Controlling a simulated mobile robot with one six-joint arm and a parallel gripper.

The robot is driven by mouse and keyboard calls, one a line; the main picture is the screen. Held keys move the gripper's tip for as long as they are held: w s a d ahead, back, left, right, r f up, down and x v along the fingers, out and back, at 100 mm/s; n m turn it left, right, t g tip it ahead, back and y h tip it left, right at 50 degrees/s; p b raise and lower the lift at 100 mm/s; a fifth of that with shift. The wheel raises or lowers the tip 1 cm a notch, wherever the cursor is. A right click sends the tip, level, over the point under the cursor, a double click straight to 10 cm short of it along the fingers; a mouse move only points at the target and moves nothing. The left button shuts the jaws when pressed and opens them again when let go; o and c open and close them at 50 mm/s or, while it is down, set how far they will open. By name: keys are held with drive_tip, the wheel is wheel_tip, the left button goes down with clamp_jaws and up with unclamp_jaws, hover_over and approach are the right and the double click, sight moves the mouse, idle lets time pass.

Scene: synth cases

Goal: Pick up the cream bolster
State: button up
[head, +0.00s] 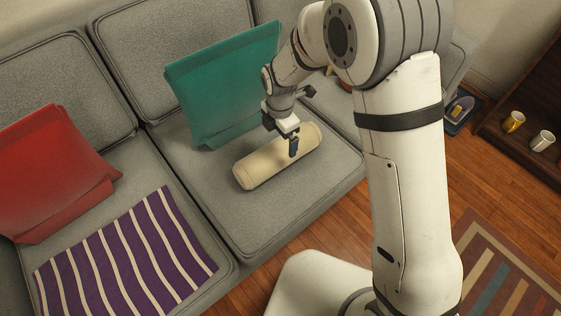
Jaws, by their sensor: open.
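The cream bolster (262,168) is a pale cylinder lying on its side on the grey sofa's middle seat cushion. It lies at a slant, its near end at the lower left and its far end at the upper right. My gripper (294,146) is open and points down at the right half of the bolster. One dark finger shows in front of the bolster's near side. The other finger is hidden, so I cannot tell whether the gripper touches the bolster.
A teal cushion (222,85) leans on the backrest just behind the bolster. A red cushion (50,172) and a purple striped cloth (128,250) are on the left seat. A yellow mug (514,121) and a white mug (542,141) stand on a wooden shelf (520,155) at right.

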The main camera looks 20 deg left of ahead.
sight(277, 146)
drive_tip(key=f, duration=0.3)
drive_tip(key=shift+s+a+f+n+b, duration=0.15)
drive_tip(key=shift+a+f+n+b, duration=0.15)
drive_tip(key=shift+a+b, duration=0.1)
drive_tip(key=f+b, duration=0.1)
drive_tip(key=f, duration=0.1)
drive_tip(key=f+b, duration=0.1)
drive_tip(key=f, duration=0.2)
drive_tip(key=shift+d+f, duration=0.2)
drive_tip(key=shift+f, duration=0.05)
drive_tip(key=shift+r, duration=0.1)
drive_tip(key=shift+c, duration=0.4)
drive_tip(key=c, duration=1.1)
